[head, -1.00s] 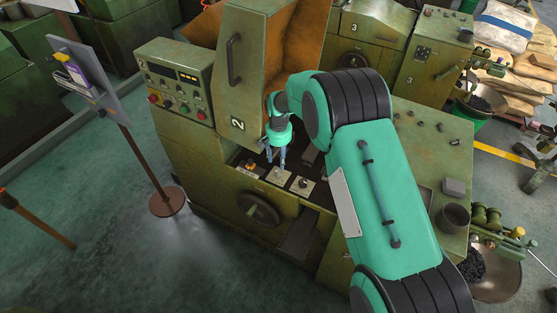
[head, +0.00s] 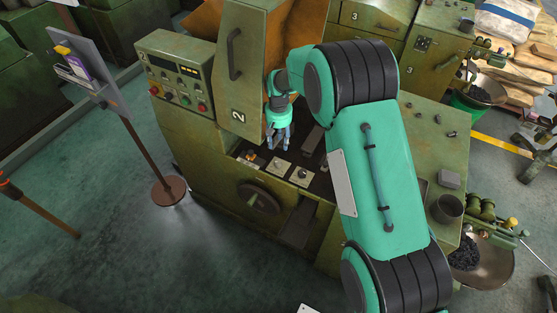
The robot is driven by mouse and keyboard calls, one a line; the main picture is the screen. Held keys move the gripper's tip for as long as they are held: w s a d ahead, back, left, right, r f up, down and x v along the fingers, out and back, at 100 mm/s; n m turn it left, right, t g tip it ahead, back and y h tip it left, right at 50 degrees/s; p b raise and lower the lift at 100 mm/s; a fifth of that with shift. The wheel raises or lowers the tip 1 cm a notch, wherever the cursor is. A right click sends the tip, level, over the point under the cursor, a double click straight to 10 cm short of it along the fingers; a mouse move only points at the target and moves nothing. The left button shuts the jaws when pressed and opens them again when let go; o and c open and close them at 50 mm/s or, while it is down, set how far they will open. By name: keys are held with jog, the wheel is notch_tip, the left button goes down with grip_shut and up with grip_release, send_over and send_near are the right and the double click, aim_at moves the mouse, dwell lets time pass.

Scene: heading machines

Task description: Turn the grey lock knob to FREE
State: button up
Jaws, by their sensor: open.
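My gripper (head: 278,142) hangs open and empty in front of the green machine marked 2, with its fingers pointing down. Below it, apart from the fingertips, is a row of small pale plates with knobs in the machine's recess. The middle plate (head: 278,168) is almost directly beneath the fingers. The right plate carries a dark knob (head: 302,173). The left plate has a small yellowish knob (head: 250,157). I cannot tell from this distance which is the grey lock knob, and lettering such as FREE is too small to read.
The raised guard (head: 242,75) of machine 2 stands just behind and left of my gripper. A control box (head: 178,72) with buttons is at its left. A handwheel (head: 259,198) is on the front. A sign on a post (head: 82,68) stands on the open floor at left.

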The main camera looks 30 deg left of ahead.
aim_at(279, 162)
dwell(0.4)
notch_tip(279, 162, down, 14)
jog(key=shift+r, duration=0.1)
dwell(0.7)
grip_shut()
